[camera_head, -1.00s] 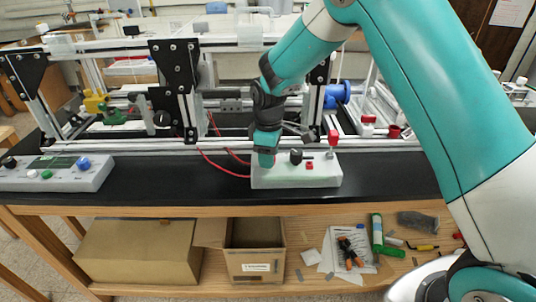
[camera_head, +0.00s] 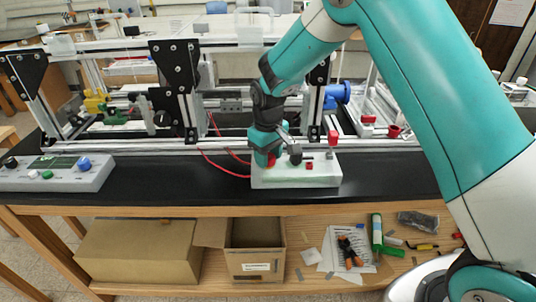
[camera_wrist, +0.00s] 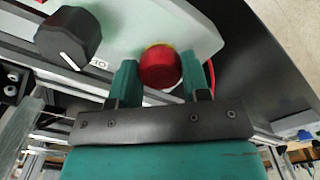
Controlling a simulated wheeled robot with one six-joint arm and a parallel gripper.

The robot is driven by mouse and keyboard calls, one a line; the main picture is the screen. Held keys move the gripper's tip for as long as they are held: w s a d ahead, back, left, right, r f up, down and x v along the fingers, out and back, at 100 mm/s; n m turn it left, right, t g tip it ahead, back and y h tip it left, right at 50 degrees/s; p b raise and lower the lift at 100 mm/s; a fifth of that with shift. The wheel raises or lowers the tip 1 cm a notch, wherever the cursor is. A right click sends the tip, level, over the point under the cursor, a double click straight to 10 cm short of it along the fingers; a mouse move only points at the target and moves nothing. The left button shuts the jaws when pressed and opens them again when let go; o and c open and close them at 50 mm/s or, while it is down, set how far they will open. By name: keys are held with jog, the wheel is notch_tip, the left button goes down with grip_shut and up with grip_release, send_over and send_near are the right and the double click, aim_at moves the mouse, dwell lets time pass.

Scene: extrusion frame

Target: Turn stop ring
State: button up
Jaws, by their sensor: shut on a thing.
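The stop ring is a round red button top with a thin yellow edge (camera_wrist: 160,67) on a pale control box (camera_wrist: 205,30), and it lies between my fingers in the wrist view. My gripper (camera_wrist: 159,80) is shut on it, with one green finger on each side. In the head view my gripper (camera_head: 264,158) points down at the left end of the box (camera_head: 320,178). A bit of the red stop ring (camera_head: 271,161) shows beside the fingers. The finger contacts are partly hidden.
A black knob with a white line (camera_wrist: 68,38) sits close to my gripper on the same box. A red-topped lever (camera_head: 333,138) stands at the box's right end. The extrusion frame (camera_head: 191,95) rises behind.

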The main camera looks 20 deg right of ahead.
jog(key=shift+m, duration=1.9)
jog(key=o, duration=0.9)
jog(key=shift+o, duration=0.2)
jog(key=shift+r, duration=0.15)
notch_tip(320, 180, up, 17)
jog(key=b, duration=0.2)
jog(key=shift+r, duration=0.1)
